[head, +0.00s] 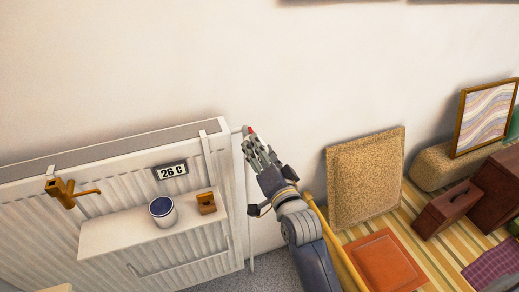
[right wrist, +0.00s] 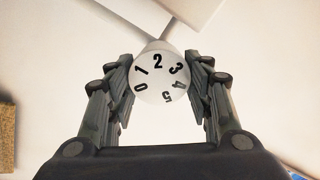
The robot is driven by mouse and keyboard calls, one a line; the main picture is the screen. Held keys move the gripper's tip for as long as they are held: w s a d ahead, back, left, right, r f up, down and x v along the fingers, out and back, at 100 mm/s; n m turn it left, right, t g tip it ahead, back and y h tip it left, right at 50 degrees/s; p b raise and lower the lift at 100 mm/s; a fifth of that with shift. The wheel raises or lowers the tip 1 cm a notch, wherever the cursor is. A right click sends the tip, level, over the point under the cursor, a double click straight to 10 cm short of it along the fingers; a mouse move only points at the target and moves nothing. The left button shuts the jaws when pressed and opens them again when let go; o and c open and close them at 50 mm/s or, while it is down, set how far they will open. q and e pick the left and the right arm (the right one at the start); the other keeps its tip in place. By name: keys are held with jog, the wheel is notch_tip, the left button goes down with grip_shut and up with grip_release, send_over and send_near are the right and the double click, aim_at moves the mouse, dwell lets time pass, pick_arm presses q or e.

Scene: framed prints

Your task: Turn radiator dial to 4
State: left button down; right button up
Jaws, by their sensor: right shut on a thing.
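The white radiator dial (right wrist: 159,76) shows in the right wrist view with the numbers 0 to 5 around its face. The 2 is at the top, the 1 and 0 are on the left, and the 3, 4 and 5 run down the right. My right gripper (right wrist: 165,84) is shut on the dial, one finger on each side. In the head view my right gripper (head: 249,143) is at the upper right corner of the white radiator (head: 120,228) and mostly hides the dial. My left gripper is not in view.
A shelf (head: 122,229) on the radiator holds a blue-topped cup (head: 162,210) and a small wooden block (head: 206,203). A "26 C" display (head: 171,171) is above. A brass object (head: 65,192) hangs at left. A cork board (head: 365,178) and boxes (head: 447,208) stand right.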

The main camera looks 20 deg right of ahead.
dwell(0.4)
jog(key=o, duration=1)
jog(key=shift+o, duration=0.2)
jog(key=s, duration=1.2)
jog(key=shift+d, duration=0.2)
